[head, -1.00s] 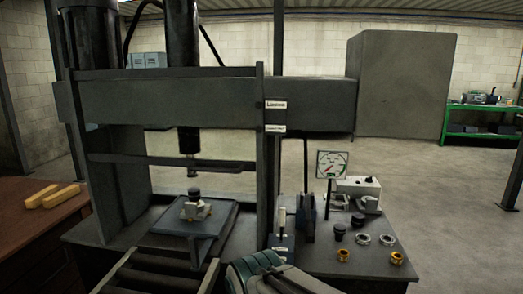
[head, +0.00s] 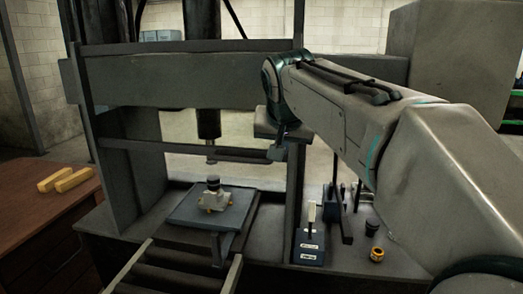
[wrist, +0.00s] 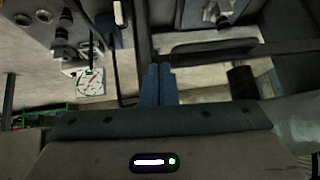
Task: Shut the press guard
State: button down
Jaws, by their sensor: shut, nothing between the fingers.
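The press stands in front of me with a dark horizontal bar (head: 185,150) across its opening, which looks like part of the guard. My gripper (head: 277,153) is at the right end of this bar, by the right upright. In the wrist view my gripper's blue fingers (wrist: 159,84) are together and empty, beside a dark bar (wrist: 215,47). I cannot tell whether they touch it. Below the bar, a small metal part (head: 211,198) sits on the press plate (head: 186,212). My arm hides the right part of the press.
A lever box (head: 309,247) stands right of the press, with a black part (head: 372,226) and a brass part (head: 377,254) near it. A roller conveyor (head: 170,275) runs in front. A wooden table (head: 35,220) with yellow bars (head: 75,180) is at left. A gauge (wrist: 90,83) shows in the wrist view.

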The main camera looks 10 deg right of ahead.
jog(key=w+r+m+t, duration=0.1)
jog(key=w+r, duration=0.3)
jog(key=r, duration=0.2)
jog(key=shift+h, duration=0.3)
jog(key=shift+s+a+f+p+x, duration=0.15)
jog(key=shift+s+a+f+x, duration=0.15)
jog(key=shift+x, duration=1.8)
jog(key=shift+s+a+f+p+x, duration=0.2)
jog(key=shift+s+f+x, duration=0.15)
jog(key=shift+x, duration=1.75)
jog(key=shift+s+a+f+p+x, duration=0.15)
jog(key=shift+s+a+f+x, duration=0.15)
jog(key=shift+x, duration=1.75)
jog(key=shift+d+f, duration=0.1)
notch_tip(320, 180, down, 31)
jog(key=b, duration=2.6)
jog(key=shift+b, duration=0.35)
